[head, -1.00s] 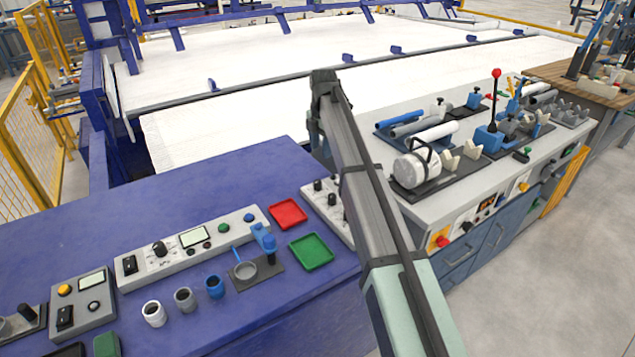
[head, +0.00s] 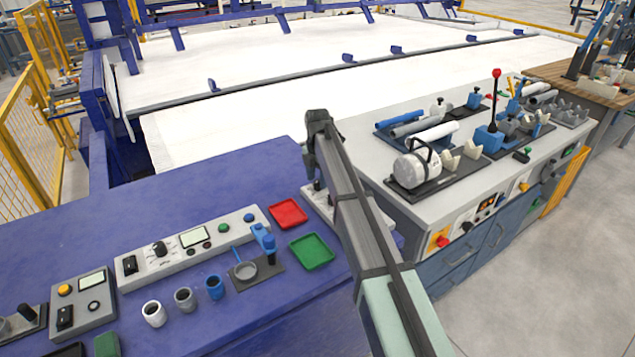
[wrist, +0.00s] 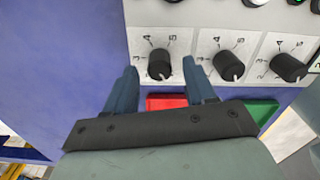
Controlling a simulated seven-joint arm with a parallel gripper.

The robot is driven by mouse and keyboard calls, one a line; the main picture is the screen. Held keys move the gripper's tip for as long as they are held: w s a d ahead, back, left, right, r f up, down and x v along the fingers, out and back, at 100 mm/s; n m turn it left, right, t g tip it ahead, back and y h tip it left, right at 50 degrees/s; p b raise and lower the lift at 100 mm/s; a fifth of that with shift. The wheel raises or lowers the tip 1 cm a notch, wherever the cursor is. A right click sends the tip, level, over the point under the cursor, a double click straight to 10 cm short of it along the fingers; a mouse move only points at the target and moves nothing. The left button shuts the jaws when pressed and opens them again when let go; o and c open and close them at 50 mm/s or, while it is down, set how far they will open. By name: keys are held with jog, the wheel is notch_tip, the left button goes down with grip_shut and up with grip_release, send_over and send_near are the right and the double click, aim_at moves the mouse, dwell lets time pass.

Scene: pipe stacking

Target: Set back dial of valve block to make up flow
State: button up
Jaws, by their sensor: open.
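The valve block (head: 312,196) is a pale panel on the blue bench, right of the red and green trays. My arm covers part of it in the head view. The wrist view shows its white face with three black dials and printed numbers. The back dial (wrist: 159,66) is leftmost there, with a white mark at its lower edge. The middle dial (wrist: 228,66) and front dial (wrist: 288,68) are to its right. My gripper (wrist: 161,72) is open, its blue fingers on either side of the back dial in the picture. I cannot tell whether they touch it.
The red tray (head: 288,213) and green tray (head: 312,251) lie left of the block. A long grey control panel (head: 190,243) and several small cups stand further left. A grey-topped cabinet (head: 365,150) with pipes and a lever stands to the right.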

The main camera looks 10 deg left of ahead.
jog(key=shift+f, duration=1.05)
grip_shut()
